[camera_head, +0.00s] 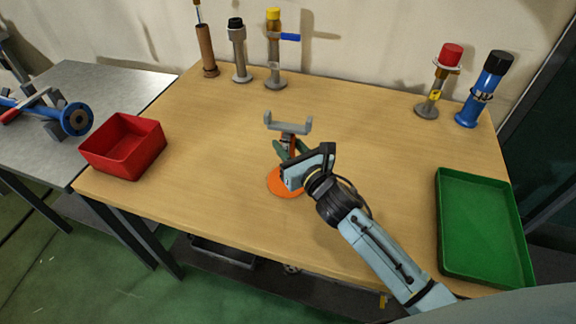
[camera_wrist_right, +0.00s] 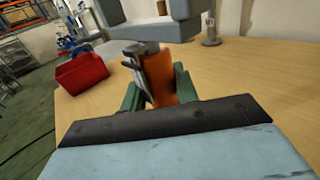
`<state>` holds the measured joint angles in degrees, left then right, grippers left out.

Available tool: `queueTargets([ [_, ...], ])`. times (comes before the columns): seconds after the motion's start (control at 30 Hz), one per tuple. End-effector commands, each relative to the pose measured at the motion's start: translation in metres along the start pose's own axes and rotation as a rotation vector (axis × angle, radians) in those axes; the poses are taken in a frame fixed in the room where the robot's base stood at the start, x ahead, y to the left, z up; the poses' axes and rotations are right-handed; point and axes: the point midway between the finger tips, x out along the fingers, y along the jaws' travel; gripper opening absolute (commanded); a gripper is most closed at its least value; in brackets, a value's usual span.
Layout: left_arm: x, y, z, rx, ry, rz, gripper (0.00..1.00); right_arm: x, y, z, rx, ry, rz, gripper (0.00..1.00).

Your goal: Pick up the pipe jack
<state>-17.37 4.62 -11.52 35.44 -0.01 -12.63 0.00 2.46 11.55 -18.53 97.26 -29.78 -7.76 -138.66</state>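The pipe jack has a grey U-shaped cradle (camera_head: 288,125) on top, an orange stem and a round orange base (camera_head: 286,184). It stands upright near the middle of the wooden table. My right gripper (camera_head: 291,149) is at the stem, below the cradle, with its green fingers on either side. In the right wrist view the orange stem (camera_wrist_right: 160,80) lies between the green fingers, with a grey metal lever in front of it. Whether both fingers press on the stem is not clear. The gripper body hides part of the jack's lower stem and base. My left gripper is not in view.
A red bin (camera_head: 124,147) stands at the table's left, a green tray (camera_head: 483,226) at the right. Several capped pipes stand along the back edge, including a yellow-capped one (camera_head: 275,52) and a blue one (camera_head: 484,90). The wood around the jack is clear.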

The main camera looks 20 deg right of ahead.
Motion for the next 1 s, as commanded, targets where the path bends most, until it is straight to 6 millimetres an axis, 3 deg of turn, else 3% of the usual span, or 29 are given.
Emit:
queueTargets([
  [0.03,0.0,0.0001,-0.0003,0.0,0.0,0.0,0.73,-0.0001,0.0001,0.0,0.0,0.0,0.001,0.2],
  [0.2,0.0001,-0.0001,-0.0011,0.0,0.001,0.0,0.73,-0.0002,0.0002,-0.0001,0.0,0.0,0.001,0.0],
  [1.0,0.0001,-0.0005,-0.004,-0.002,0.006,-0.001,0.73,-0.0004,0.0002,-0.0002,-0.001,0.0,0.001,0.0],
])
